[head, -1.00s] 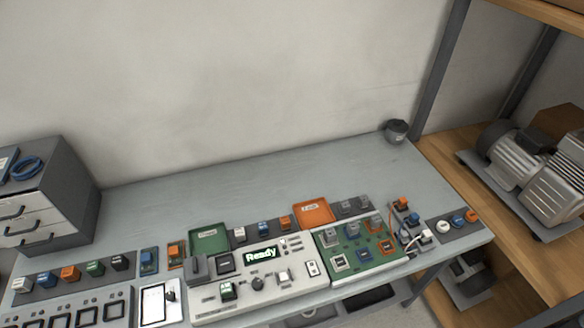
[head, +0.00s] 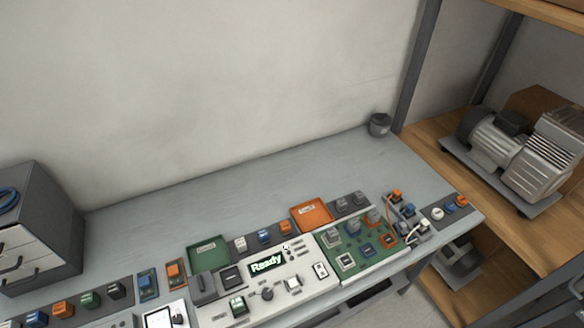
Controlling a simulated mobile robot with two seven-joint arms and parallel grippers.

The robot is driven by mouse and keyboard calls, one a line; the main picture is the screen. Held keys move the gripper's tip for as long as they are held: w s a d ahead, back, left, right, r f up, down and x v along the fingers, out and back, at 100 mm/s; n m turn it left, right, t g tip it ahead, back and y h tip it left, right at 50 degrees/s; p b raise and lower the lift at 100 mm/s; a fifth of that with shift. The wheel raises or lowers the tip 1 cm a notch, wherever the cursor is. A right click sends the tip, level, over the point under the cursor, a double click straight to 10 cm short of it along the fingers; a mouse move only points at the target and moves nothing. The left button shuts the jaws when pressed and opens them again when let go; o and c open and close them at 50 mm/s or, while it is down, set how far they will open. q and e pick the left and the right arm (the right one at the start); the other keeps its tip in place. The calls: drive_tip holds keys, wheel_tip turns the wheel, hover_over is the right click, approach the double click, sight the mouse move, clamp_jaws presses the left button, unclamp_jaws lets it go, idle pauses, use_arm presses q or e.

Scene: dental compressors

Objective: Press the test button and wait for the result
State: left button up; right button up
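A white test panel (head: 310,285) lies at the front of the grey workbench. Its small display (head: 266,263) reads "Ready" in light letters on a dark ground. Below the display are a dark round knob (head: 267,294), a light square button (head: 293,283) and a green-and-white button (head: 238,305). I cannot tell which of them is the test button. A green circuit board (head: 350,262) with several chips adjoins the panel on the right. Neither of my grippers shows in the head view.
A green tray (head: 208,246) and an orange tray (head: 326,221) lie behind the panel. A grey drawer cabinet (head: 62,215) stands at left. At right, a wooden shelf (head: 421,141) holds a compressor (head: 500,140). The rear bench top (head: 240,190) is mostly clear.

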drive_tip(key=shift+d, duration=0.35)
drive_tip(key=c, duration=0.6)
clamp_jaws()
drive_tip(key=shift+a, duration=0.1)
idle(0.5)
